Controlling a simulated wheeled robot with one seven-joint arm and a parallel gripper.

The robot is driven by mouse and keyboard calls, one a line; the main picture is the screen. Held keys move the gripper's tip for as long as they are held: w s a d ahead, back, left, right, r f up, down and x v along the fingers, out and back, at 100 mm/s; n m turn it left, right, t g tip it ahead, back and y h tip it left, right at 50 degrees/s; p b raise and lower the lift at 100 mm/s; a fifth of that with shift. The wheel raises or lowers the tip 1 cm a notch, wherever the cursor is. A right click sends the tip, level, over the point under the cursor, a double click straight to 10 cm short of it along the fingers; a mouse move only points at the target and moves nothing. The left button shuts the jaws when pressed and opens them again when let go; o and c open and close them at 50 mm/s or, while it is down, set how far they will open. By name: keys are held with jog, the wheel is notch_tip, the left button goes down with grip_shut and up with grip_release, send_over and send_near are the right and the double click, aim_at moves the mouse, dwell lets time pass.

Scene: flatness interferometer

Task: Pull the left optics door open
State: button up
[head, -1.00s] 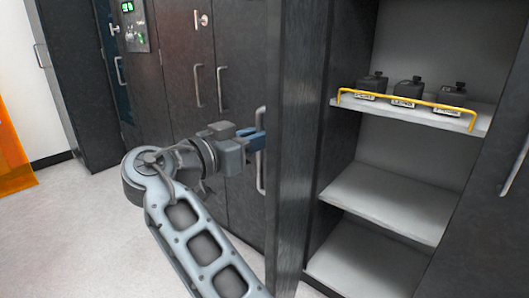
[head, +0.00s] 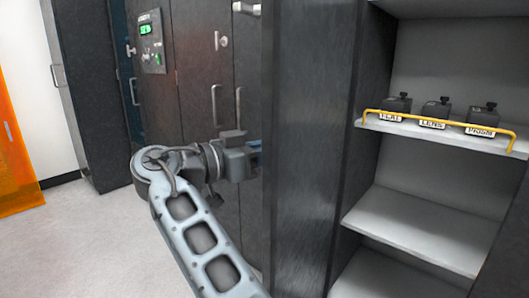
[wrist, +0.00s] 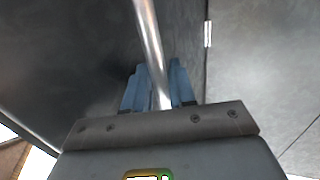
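The left optics door (head: 312,150) stands partly open, its dark panel near edge-on in the middle of the head view. To its right the shelved interior of the cabinet is exposed. My gripper (wrist: 158,88) is on the door's outer, left side. In the wrist view its blue fingers lie on both sides of the upright silver bar handle (wrist: 149,40) and appear closed on it. In the head view my gripper (head: 252,147) is partly hidden behind the door's edge, and the handle is hidden there.
Labelled dark containers (head: 436,112) stand on the upper shelf behind a yellow rail (head: 440,121). A lower shelf (head: 415,230) is empty. Other dark cabinets with handles (head: 133,92) line the left. An orange panel (head: 15,150) is at far left. The pale floor (head: 90,245) there is clear.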

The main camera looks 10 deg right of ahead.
jog(key=shift+o, duration=0.7)
jog(key=shift+a, duration=0.25)
jog(key=shift+s, duration=0.1)
jog(key=v, duration=0.7)
jog(key=shift+a, duration=0.35)
jog(key=shift+s, duration=0.15)
